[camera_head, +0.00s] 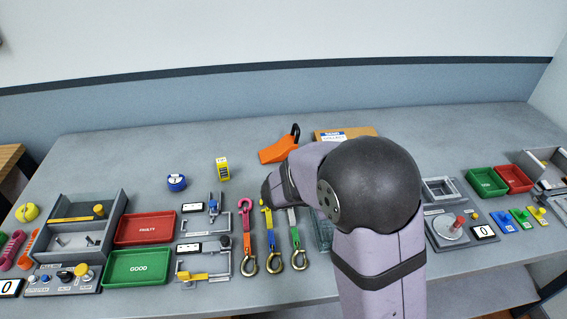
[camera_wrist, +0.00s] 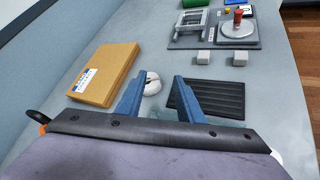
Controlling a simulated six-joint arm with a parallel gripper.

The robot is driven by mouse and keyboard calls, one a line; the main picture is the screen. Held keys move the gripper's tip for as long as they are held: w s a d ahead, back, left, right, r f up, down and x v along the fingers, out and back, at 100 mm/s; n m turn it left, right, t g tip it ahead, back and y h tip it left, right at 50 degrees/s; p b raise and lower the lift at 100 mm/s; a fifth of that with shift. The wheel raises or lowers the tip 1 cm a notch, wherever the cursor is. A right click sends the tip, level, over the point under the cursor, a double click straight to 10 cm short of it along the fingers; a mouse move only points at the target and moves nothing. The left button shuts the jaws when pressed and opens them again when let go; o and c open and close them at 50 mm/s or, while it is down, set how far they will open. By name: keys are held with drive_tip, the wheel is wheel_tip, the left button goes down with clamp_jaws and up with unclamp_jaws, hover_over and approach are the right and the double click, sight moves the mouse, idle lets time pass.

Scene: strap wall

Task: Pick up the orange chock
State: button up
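The orange chock (camera_head: 276,151) lies at the back middle of the bench in the head view, a wedge with a black loop at its right end. In the wrist view only a small orange bit of it (camera_wrist: 43,129) and the black loop show at the left edge, partly hidden by my gripper body. My gripper (camera_wrist: 160,77) is open, with two blue fingers apart and nothing held between them. The chock is off to the left of the fingers, not between them. In the head view my arm hides the gripper.
A cardboard box (camera_wrist: 106,76) with a label lies beside the fingers. A white rounded object (camera_wrist: 152,84) shows beyond the gap, near a black ribbed tray (camera_wrist: 222,98). Straps with hooks (camera_head: 271,240) lie front middle; red (camera_head: 122,240) and green trays (camera_head: 112,279) stand left.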

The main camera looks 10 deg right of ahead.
sight(297, 135)
drive_tip(key=w+a+n+t+b, duration=0.1)
drive_tip(key=w, duration=0.1)
drive_tip(key=w+a+f+n+t+b, duration=0.1)
drive_tip(key=w+a+n, duration=0.1)
drive_tip(key=w, duration=0.1)
drive_tip(key=w+a+n+t+b, duration=0.1)
drive_tip(key=w+t, duration=0.1)
drive_tip(key=shift+w+a+f+n, duration=0.25)
drive_tip(key=shift+w+a+n, duration=0.05)
drive_tip(key=shift+a, duration=0.1)
drive_tip(key=w+a+n+t+b, duration=0.1)
drive_tip(key=w+a+n+t, duration=0.1)
drive_tip(key=a, duration=0.1)
drive_tip(key=w+a+n+t+y+b, duration=0.1)
drive_tip(key=w+a, duration=0.1)
drive_tip(key=w+a+n+t+y+b, duration=0.1)
drive_tip(key=w+a+n+t, duration=0.1)
drive_tip(key=a, duration=0.1)
drive_tip(key=shift+w+a+r+n+t, duration=0.2)
drive_tip(key=shift+w+a+n+t, duration=0.05)
drive_tip(key=shift+a+n+t, duration=0.1)
drive_tip(key=shift+w+a+r+n, duration=0.1)
drive_tip(key=shift+w+a+n, duration=0.15)
drive_tip(key=shift+a, duration=0.15)
drive_tip(key=shift+p+x, duration=0.3)
drive_tip(key=shift+x, duration=1.1)
drive_tip(key=shift+a+p+x, duration=0.2)
drive_tip(key=shift+p+x, duration=0.4)
drive_tip(key=shift+x, duration=1.65)
drive_tip(key=shift+w, duration=0.1)
